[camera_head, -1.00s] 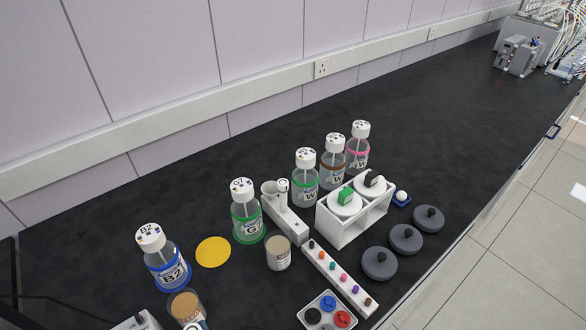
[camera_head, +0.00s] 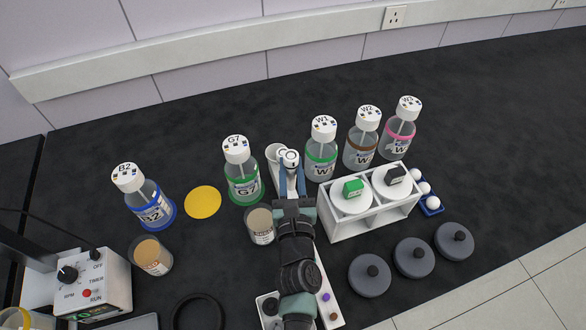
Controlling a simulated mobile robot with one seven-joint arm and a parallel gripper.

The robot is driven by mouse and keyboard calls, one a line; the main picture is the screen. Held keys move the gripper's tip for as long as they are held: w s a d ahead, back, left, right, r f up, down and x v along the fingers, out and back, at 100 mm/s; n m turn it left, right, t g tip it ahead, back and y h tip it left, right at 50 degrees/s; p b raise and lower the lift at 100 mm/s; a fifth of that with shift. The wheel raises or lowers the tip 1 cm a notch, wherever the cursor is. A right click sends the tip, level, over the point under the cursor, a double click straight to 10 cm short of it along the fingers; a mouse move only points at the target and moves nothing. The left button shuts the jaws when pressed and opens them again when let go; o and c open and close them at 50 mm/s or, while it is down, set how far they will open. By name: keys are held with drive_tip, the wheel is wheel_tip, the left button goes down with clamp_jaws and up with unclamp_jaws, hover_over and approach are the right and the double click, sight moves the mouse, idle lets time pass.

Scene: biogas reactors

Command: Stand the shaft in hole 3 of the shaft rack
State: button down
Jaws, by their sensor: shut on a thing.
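My gripper (camera_head: 290,172) reaches in from the bottom of the head view. Its blue fingers are closed at a white, round-topped piece (camera_head: 289,156) on a white stand behind the beaker. I cannot tell whether this piece is the shaft; the grip itself is mostly hidden. A long white strip (camera_head: 322,278) with coloured pegs lies under and right of my arm. It may be the shaft rack, but no hole numbers are readable. Its purple and brown pegs show at the near end; my arm hides most of the others.
Bottles G7 (camera_head: 243,180) and W1 (camera_head: 321,160) stand close on either side of the gripper. A beaker (camera_head: 261,225) is left of my arm. A white two-lid holder (camera_head: 368,215) and grey discs (camera_head: 370,275) are to the right. The back counter is clear.

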sight(292, 189)
drive_tip(key=shift+d+f+b, duration=0.1)
drive_tip(key=shift+f+b, duration=1.7)
drive_tip(key=shift+f, duration=0.3)
drive_tip(key=shift+s+f+b, duration=0.1)
drive_tip(key=shift+f+b, duration=1.15)
drive_tip(key=shift+b, duration=0.5)
idle(3.2)
drive_tip(key=c, duration=0.6)
unclamp_jaws()
drive_tip(key=shift+s, duration=0.1)
